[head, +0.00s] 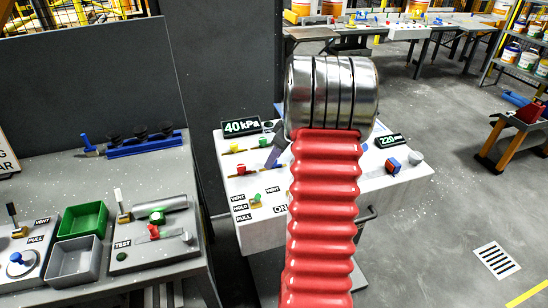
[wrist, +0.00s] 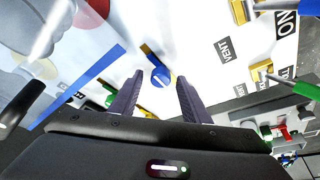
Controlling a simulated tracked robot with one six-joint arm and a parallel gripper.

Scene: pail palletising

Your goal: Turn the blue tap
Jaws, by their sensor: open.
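The blue tap (wrist: 160,77) shows in the wrist view as a round blue knob with a pale line across it, beside a brass-coloured fitting on a white panel (wrist: 200,55). My gripper (wrist: 160,79) is open, with one dark finger on each side of the tap in the picture. I cannot tell how far the fingertips are from the panel, and I see no contact.
A red and blue block (head: 392,166) lies at right. A grey table (head: 150,180) with bins stands at left.

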